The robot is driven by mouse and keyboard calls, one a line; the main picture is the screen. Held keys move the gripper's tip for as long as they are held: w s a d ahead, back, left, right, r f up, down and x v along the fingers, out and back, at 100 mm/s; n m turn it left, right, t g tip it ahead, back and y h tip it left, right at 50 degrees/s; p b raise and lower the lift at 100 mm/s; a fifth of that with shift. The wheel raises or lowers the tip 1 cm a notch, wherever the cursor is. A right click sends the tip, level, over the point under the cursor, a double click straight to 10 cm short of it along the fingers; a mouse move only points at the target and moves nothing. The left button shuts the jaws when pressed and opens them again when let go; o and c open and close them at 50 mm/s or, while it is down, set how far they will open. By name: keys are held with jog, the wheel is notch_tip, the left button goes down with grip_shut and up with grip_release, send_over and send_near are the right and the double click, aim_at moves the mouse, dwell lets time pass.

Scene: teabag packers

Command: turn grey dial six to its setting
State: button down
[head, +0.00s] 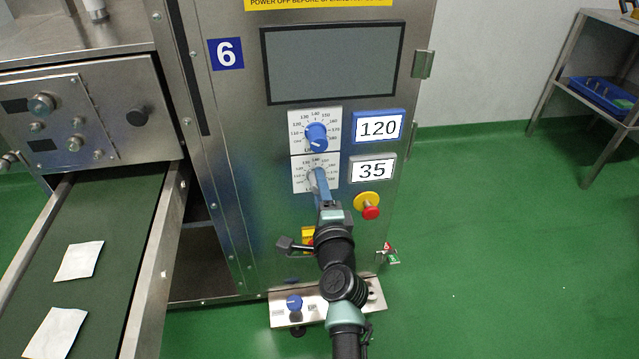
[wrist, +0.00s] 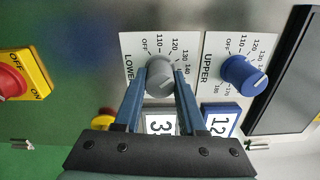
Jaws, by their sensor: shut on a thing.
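The grey dial (wrist: 160,76) sits on a white scale plate marked LOWER on the front of the steel machine with the blue number 6 sign (head: 226,54). In the head view my gripper (head: 320,180) covers most of this dial. In the wrist view the two blue fingers of my gripper (wrist: 162,80) are closed on opposite sides of the dial. Its pointer setting is too small to read surely.
A blue dial (head: 316,136), marked UPPER in the wrist view, is just above, beside a blue-framed 120 label (head: 378,127). A red stop button (head: 370,211) is below right. A red and yellow switch (wrist: 15,82) shows in the wrist view. A conveyor (head: 105,225) runs at left.

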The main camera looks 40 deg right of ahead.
jog(key=shift+m, duration=0.7)
jog(key=shift+f, duration=0.1)
jog(key=shift+c, duration=2.4)
grip_release()
jog(key=p+v, duration=0.4)
jog(key=v, duration=0.9)
jog(key=shift+w, duration=0.1)
